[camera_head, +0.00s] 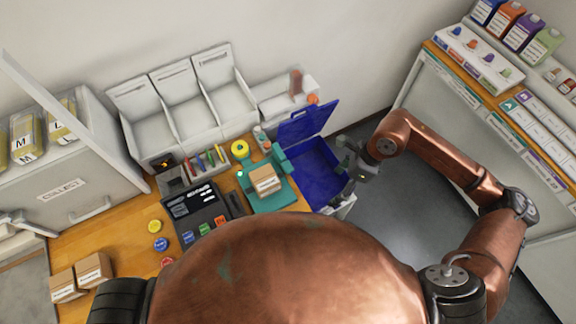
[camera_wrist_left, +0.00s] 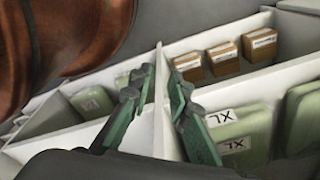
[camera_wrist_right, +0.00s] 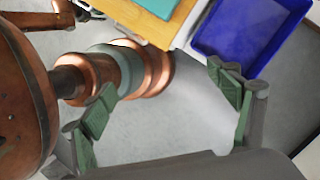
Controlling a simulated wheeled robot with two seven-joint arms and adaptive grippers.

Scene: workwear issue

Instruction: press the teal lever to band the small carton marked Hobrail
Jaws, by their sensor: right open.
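A teal banding press (camera_head: 272,199) stands on the wooden table in the head view. A small brown carton (camera_head: 265,180) with a pale label sits on it; the label is too small to read. A teal upright part (camera_head: 281,158), perhaps the lever, rises at its back right. My right gripper (camera_head: 352,160) is open and empty, right of the press beside the blue crate; its spread fingers also show in the right wrist view (camera_wrist_right: 165,95).
The blue crate (camera_head: 312,170) with its raised lid lies between press and right gripper. Two more cartons (camera_head: 93,271) lie at the table's lower left. A black keypad device (camera_head: 195,208) is left of the press. Bins of green XL packs (camera_wrist_left: 240,130) and small cartons (camera_wrist_left: 222,58) lie below my left gripper.

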